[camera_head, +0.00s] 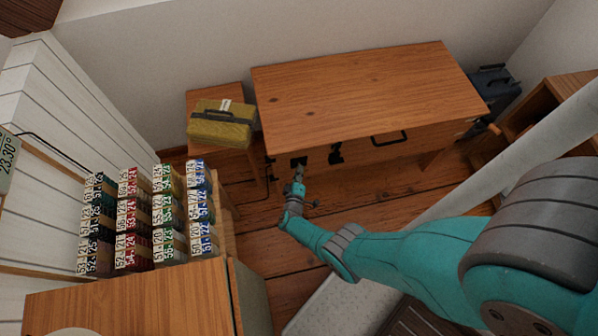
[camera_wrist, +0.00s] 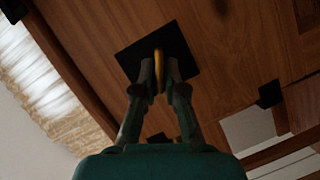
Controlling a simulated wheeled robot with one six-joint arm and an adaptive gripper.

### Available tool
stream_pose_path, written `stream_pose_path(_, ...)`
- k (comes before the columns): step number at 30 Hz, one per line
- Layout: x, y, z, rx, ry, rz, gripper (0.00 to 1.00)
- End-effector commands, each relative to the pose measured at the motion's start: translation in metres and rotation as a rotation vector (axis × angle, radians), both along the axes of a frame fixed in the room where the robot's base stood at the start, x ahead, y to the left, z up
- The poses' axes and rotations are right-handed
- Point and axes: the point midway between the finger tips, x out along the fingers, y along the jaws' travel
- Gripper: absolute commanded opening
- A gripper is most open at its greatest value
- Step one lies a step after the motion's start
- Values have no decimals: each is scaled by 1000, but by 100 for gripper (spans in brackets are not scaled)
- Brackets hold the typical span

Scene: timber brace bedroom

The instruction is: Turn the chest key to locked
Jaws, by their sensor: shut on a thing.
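The wooden chest (camera_head: 360,92) stands against the back wall, its front toward me. A dark square lock plate (camera_head: 299,161) is on its front, left of the middle; the plate also shows in the wrist view (camera_wrist: 130,58). A brass-yellow key (camera_wrist: 158,58) sticks out from the plate, seen as a narrow upright strip. My gripper (camera_head: 299,174) is at the plate, and in the wrist view my gripper (camera_wrist: 160,74) is shut on the key, one finger on each side. The fingers hide part of the key, and I cannot read its locked or unlocked position.
A small stool (camera_head: 204,94) with a yellowish case (camera_head: 221,123) is left of the chest. A dark handle (camera_head: 389,139) is on the chest front, right of my gripper. A dark suitcase (camera_head: 490,88) is at the right. Some floor is bare.

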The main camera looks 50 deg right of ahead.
Motion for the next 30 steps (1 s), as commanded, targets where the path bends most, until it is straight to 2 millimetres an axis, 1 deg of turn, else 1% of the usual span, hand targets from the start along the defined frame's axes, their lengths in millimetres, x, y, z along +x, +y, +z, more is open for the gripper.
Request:
stream_pose_path(9,1,1,-1,-44,30,3,0)
stream_pose_path(23,1,1,0,-48,31,2,0)
stream_pose_path(24,1,1,0,-48,31,2,20)
stream_pose_path(25,1,1,0,-48,31,2,28)
stream_pose_path(26,1,1,0,-48,31,2,32)
stream_pose_path(30,1,1,0,-48,31,2,32)
